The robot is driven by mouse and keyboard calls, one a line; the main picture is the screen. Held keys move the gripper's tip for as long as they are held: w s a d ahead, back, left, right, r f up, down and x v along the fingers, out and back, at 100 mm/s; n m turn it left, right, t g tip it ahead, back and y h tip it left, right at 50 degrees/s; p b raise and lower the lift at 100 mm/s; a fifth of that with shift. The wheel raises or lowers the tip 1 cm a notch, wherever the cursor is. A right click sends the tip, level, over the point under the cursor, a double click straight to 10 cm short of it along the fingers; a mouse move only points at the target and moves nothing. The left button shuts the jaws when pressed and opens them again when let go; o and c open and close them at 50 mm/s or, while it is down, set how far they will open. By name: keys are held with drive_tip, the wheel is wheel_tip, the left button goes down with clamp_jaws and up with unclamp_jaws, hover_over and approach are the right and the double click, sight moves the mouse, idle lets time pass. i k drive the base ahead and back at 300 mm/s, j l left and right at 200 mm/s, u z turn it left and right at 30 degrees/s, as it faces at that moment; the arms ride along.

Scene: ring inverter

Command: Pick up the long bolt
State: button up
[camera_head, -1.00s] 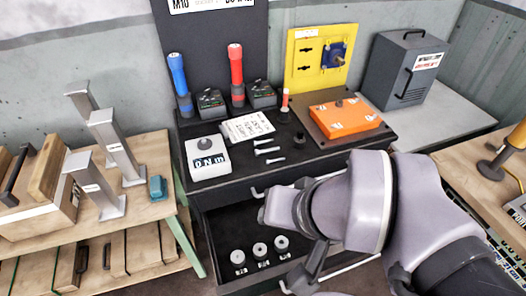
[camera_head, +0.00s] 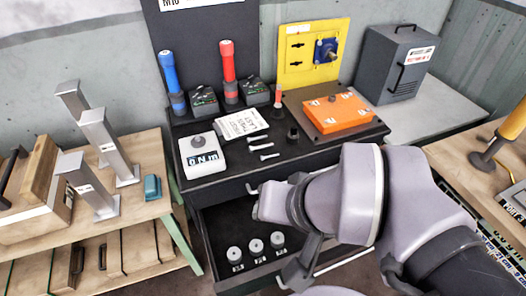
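Three grey metal bolts lie side by side on the dark bench top: a back one (camera_head: 257,139), a middle one (camera_head: 260,147) and a front one (camera_head: 270,156). They look close in length, so I cannot tell for sure which is the long bolt. My arm reaches in from the lower right, in front of the bench and below the bolts. Its end, around my gripper (camera_head: 313,258), is dark and partly hidden by my own links. I cannot make out the fingertips. Nothing of my arm touches the bolts.
A white torque box (camera_head: 202,158), a white card (camera_head: 242,122), a black socket (camera_head: 292,134) and an orange case (camera_head: 337,112) surround the bolts. An open drawer (camera_head: 222,218) below holds three round weights.

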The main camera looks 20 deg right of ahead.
sight(262, 157)
drive_tip(key=k+l+z, duration=0.15)
drive_tip(key=z, duration=0.25)
drive_tip(key=k+l+z, duration=0.1)
drive_tip(key=l+z, duration=0.15)
drive_tip(key=z, duration=0.2)
